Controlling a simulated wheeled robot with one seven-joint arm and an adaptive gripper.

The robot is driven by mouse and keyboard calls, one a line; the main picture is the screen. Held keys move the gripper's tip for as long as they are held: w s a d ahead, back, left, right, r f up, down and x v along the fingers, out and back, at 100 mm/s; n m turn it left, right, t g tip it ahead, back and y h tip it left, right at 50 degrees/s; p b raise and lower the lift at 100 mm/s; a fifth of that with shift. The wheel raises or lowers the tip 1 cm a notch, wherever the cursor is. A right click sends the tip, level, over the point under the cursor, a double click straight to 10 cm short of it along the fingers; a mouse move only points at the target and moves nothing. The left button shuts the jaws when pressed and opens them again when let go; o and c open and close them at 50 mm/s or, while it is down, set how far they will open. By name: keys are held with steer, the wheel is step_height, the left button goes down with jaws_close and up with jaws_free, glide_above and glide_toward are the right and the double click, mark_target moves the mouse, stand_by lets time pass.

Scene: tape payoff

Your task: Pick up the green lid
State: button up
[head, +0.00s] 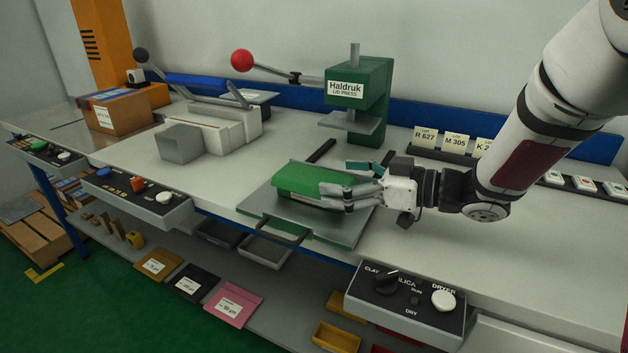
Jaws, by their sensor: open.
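The green lid (302,179) is a long green block lying on a grey plate (345,230) with a green front edge, below the lid press. My gripper (337,178) reaches in from the right, low over the plate, with its fingers at the lid's right end. The fingers are open. One finger is in front of the lid's near right corner and the other is farther back. I cannot tell whether either finger touches the lid. The fingers hide part of the lid's right end.
The green Haldruk lid press (372,90) with a red-knobbed lever (242,61) stands behind the lid. A grey-white machine (215,125) and a cardboard box (118,110) stand at left. A dial panel (405,310) juts out at the front right. The bench left of the plate is clear.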

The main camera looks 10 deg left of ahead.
mark_target(318, 177)
steer(key=shift+b+x, duration=0.6)
steer(key=shift+x, duration=1.8)
steer(key=shift+w+d+f, duration=0.1)
steer(key=c, duration=1.2)
